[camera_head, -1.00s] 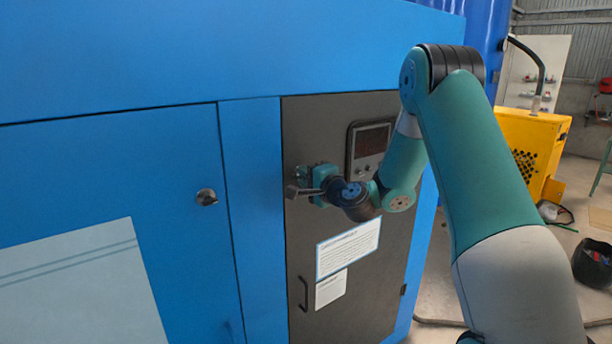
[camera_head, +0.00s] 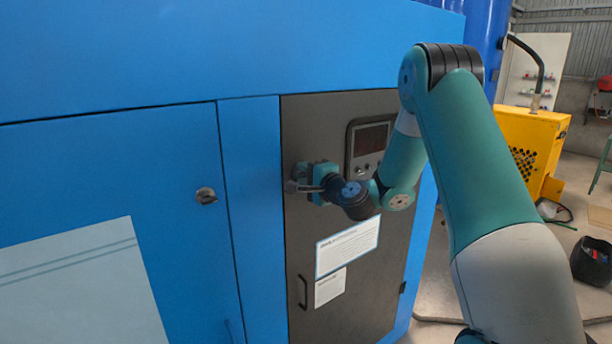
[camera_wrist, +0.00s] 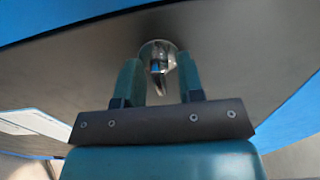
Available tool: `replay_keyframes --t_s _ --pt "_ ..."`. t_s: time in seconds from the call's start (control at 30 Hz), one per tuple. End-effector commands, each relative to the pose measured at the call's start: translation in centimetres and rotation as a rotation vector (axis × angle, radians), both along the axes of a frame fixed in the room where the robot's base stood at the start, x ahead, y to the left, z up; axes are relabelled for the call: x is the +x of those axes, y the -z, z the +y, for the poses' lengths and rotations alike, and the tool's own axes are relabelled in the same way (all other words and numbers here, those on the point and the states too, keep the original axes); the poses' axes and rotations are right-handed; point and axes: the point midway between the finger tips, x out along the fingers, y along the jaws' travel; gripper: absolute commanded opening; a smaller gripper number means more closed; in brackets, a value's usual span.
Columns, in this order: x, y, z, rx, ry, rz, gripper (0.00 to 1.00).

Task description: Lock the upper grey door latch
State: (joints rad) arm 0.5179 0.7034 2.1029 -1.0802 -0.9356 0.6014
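The dark grey door (camera_head: 370,285) stands shut in the blue cabinet, with its upper latch near its left edge. In the wrist view that latch (camera_wrist: 158,56) is a round, shiny metal fitting with a small tab pointing toward my gripper (camera_wrist: 158,66). My gripper's two fingers are apart, one on each side of the tab. A gap shows between the tab and each finger, so I see no grip on it. In the head view my gripper (camera_head: 303,181) is against or very close to the door and hides the latch.
A display panel (camera_head: 371,140) sits on the door just right of my wrist. White labels (camera_head: 346,249) and a dark handle (camera_head: 303,293) are lower down. The blue door at left has its own round latch (camera_head: 206,196). A yellow machine (camera_head: 540,140) stands at the right.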

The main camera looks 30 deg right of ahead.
Motion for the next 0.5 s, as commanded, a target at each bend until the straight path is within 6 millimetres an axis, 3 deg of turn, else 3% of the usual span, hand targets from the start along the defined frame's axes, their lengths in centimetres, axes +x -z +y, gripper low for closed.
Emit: replay_keyframes --t_s 0.17,0.27,0.5 --pt "-0.7 0.3 0.0 0.0 0.0 0.001 0.35" --pt "-2.1 0.6 -0.2 0.001 0.003 0.001 0.35" --pt "-8.0 0.8 -0.5 0.0 0.006 -0.001 0.35"
